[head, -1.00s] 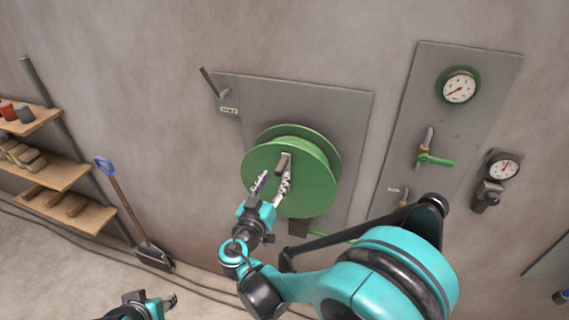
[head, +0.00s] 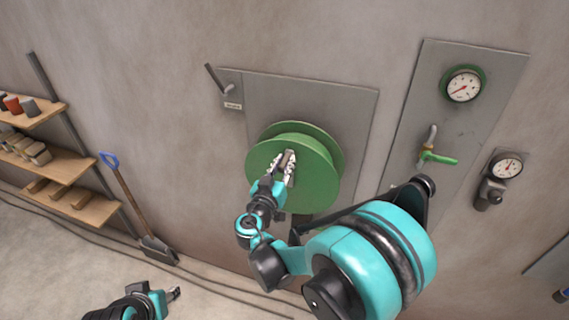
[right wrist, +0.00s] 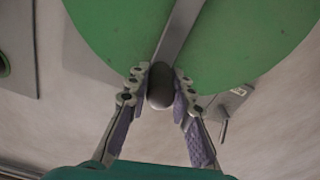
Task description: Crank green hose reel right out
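The green hose reel (head: 315,190) is mounted on a grey wall plate (head: 350,110). Its grey crank arm (right wrist: 182,28) crosses the green disc and ends in a dark rounded handle (right wrist: 160,88). My right gripper (head: 288,164) is at the crank on the reel's face. In the right wrist view, the fingers of my right gripper (right wrist: 161,82) are closed in on both sides of the handle and appear to touch it. My left gripper (head: 174,294) is low at the left, away from the reel, too small to tell its opening.
A grey lever (head: 214,78) sits at the plate's upper left. Right of the reel is a panel with a green-rimmed gauge (head: 464,86) and a green-handled valve (head: 438,157). A shovel (head: 132,205) leans on the wall beside shelves (head: 60,168).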

